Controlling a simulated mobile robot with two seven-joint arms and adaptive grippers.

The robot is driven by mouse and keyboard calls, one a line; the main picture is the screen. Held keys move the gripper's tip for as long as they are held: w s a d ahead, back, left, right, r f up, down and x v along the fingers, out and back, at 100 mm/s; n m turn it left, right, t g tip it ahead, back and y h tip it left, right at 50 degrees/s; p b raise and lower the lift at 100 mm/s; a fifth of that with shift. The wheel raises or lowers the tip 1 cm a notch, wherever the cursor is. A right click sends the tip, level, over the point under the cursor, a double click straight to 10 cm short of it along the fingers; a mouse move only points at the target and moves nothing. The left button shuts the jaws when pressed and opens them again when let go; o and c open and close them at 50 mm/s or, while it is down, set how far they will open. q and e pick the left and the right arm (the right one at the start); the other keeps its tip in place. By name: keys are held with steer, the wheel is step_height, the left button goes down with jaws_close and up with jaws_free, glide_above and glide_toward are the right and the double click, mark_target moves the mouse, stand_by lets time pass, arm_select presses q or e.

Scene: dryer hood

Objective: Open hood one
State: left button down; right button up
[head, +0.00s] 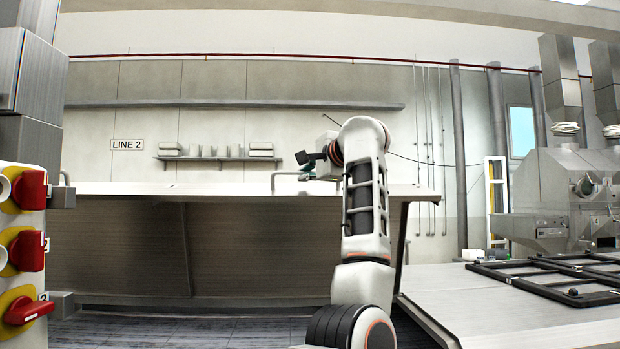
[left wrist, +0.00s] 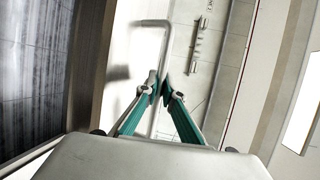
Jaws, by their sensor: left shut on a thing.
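The hood (head: 120,240) is a wide metal body across the middle of the head view, with a pale top edge and dark brownish front panels. I cannot tell how far it is open. A bent bar handle (head: 274,181) stands at its top edge. My left gripper (head: 309,171) is at this handle, reached by my arm, which rises in front of the hood's right part. In the left wrist view, the teal fingers of the gripper (left wrist: 157,88) are closed around the long straight part of the handle (left wrist: 166,45). My right gripper is not in view.
A panel with red rotary switches (head: 27,249) stands close at the left. At the right, a pale table (head: 480,305) carries black frames (head: 560,275), with metal machinery (head: 555,185) behind. A shelf with containers (head: 220,158) hangs on the back wall.

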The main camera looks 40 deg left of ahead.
arm_select(q)
steer(key=shift+w, duration=0.1)
steer(key=c, duration=2.2)
jaws_free()
steer(key=shift+o, duration=0.2)
steer(key=v, duration=1.2)
